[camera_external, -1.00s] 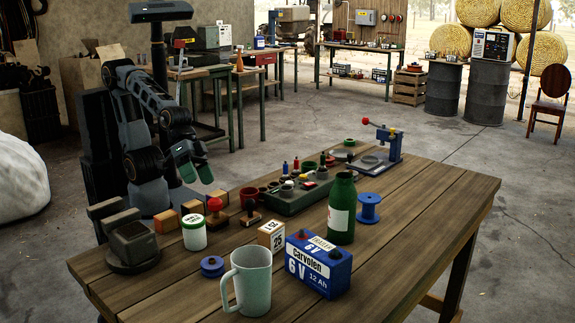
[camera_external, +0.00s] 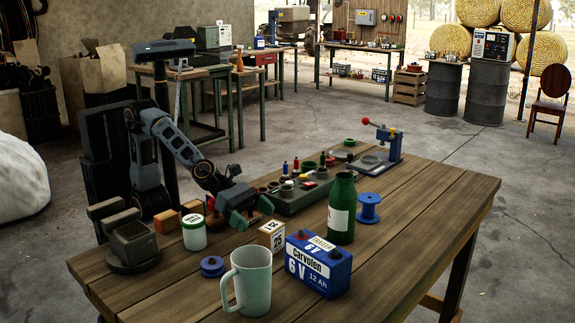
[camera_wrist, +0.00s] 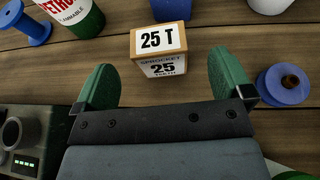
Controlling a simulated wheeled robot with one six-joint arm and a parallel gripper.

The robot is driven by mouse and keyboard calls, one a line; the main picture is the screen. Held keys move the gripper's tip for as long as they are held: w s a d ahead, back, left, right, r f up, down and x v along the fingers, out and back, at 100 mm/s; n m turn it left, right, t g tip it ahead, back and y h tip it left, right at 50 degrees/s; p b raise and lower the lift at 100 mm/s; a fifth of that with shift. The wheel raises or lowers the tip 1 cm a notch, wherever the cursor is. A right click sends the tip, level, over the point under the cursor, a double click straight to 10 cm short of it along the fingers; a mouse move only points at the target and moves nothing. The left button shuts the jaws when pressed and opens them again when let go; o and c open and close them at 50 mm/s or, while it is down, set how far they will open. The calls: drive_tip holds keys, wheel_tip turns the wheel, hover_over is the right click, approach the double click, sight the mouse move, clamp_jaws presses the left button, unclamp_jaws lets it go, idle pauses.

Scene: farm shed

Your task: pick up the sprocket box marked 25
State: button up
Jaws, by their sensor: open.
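My gripper (camera_external: 249,215) is low over the table, just left of the box. In the wrist view my gripper (camera_wrist: 165,75) has its two green fingers spread wide and nothing between them. The fingers look apart from the box.
A blue battery (camera_external: 318,265), green bottle (camera_external: 342,210) and pale mug (camera_external: 250,280) stand close to the box. A blue spool (camera_wrist: 284,85) lies near the right finger. A grey-green tray (camera_external: 300,195) with small parts is behind my gripper. The table's right front is clear.

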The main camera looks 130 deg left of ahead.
sight(274, 231)
drive_tip(key=b+x, duration=0.1)
drive_tip(key=x, duration=0.5)
drive_tip(key=shift+w+a+f, duration=0.1)
drive_tip(key=shift+w+f, duration=0.2)
drive_tip(key=shift+f, duration=0.05)
drive_tip(key=shift+c, duration=0.4)
drive_tip(key=c, duration=0.9)
drive_tip(key=shift+c, duration=0.4)
drive_tip(key=shift+r, duration=0.15)
